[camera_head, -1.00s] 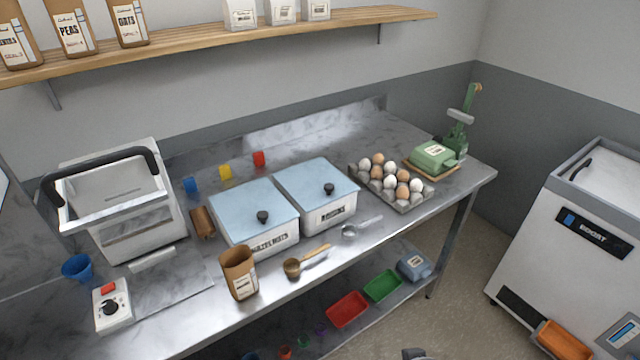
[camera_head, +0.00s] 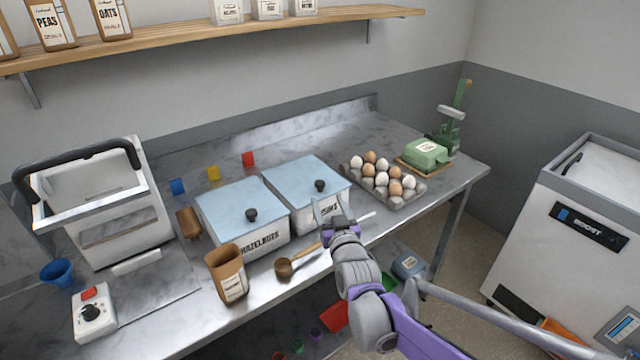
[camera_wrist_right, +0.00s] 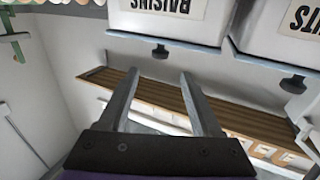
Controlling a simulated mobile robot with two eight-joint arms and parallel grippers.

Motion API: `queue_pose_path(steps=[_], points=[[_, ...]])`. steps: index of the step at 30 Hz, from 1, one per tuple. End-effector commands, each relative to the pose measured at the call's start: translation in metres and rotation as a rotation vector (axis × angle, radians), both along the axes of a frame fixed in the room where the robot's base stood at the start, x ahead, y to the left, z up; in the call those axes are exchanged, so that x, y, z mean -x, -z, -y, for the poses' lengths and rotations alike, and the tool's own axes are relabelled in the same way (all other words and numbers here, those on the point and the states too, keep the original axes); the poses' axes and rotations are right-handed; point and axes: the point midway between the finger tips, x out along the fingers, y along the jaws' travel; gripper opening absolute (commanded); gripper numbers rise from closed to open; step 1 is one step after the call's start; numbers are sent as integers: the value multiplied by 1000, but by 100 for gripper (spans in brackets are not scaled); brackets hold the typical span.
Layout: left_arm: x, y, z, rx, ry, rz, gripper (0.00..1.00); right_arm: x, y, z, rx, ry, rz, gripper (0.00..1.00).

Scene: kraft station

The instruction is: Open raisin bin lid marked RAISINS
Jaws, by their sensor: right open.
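The raisin bin (camera_head: 296,218) is the right one of two white bins, with a pale blue lid (camera_head: 298,178) and a black knob (camera_head: 320,185). The lid lies shut. My right gripper (camera_head: 328,210) is in front of this bin, open and empty, and hides part of its label. The right wrist view shows the RAISINS label (camera_wrist_right: 168,6), the knob (camera_wrist_right: 160,52) and the two parted fingers of my right gripper (camera_wrist_right: 157,88). The fingers appear apart from the knob. My left gripper is not in view.
The hazelnut bin (camera_head: 262,240) with its own knob stands just left. An egg tray (camera_head: 408,196) is to the right. A shelf (camera_head: 200,42) runs above the table.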

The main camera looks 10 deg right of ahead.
Motion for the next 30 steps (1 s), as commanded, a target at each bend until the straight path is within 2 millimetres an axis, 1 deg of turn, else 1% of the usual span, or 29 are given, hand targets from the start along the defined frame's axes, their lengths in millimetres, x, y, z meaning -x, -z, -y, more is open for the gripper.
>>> queue_pose_path(steps=[1, 9, 12, 15, 19, 27, 29, 30], points=[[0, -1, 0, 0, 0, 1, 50, -9, 0, -1, 0, 0, 0, 66], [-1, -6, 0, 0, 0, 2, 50, -60, -1, -8, 0, 0, -1, 66], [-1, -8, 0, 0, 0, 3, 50, -75, -1, -9, 0, 0, -2, 66], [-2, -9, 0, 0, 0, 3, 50, -85, -1, -11, 0, 0, -2, 66], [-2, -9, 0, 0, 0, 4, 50, -91, 0, -12, 0, 0, -2, 66], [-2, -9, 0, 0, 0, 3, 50, -92, 0, -12, 0, 0, -2, 66], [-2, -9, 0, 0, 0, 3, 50, -92, 0, -12, 0, 0, -2, 55], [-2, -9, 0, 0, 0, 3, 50, -92, 0, -12, 0, 0, -2, 48]])
